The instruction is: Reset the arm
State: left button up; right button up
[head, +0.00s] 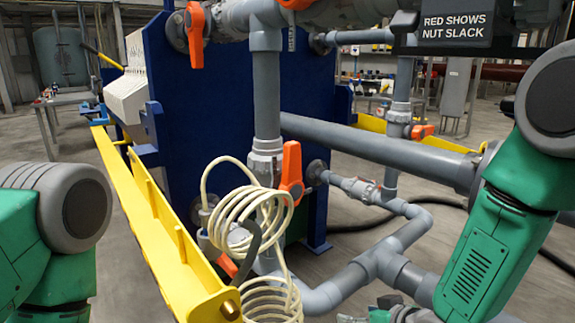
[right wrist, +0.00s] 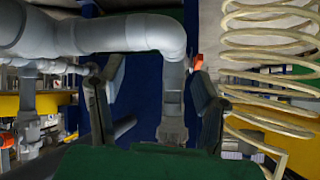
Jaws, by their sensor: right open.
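My right arm (head: 500,220), green and grey, comes in from the right edge and bends down. My right gripper (head: 395,312) shows only in part at the bottom edge of the head view, below the grey pipes. In the right wrist view the two dark fingers of my right gripper (right wrist: 152,100) stand wide apart with nothing between them. Grey pipework (right wrist: 172,100) and a blue plate lie beyond them. My left arm (head: 60,235) shows at the left edge; its gripper is not in view.
A coiled cream hose (head: 250,215) hangs in front of grey pipes (head: 267,100) with orange valve handles (head: 291,165). It also shows close on the right in the right wrist view (right wrist: 265,75). A yellow rail (head: 150,215) runs along the blue press (head: 235,90). A sign (head: 456,25) hangs upper right.

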jog(key=s+d+f+m+g+h+p, duration=0.1)
jog(key=s+d+f+g, duration=0.1)
jog(key=s, duration=0.8)
jog(key=s+d+f+m+g+h+p, duration=0.1)
jog(key=s+d+f+g+h+p, duration=0.1)
jog(key=s+d, duration=0.4)
jog(key=s+d+f+m+g+h+p, duration=0.1)
jog(key=s+d+f+g, duration=0.3)
jog(key=s, duration=1.1)
jog(key=shift+s+d+f+h+p, duration=0.3)
jog(key=shift+d+f+h+p, duration=0.25)
jog(key=shift+f, duration=0.2)
jog(key=shift+w, duration=0.15)
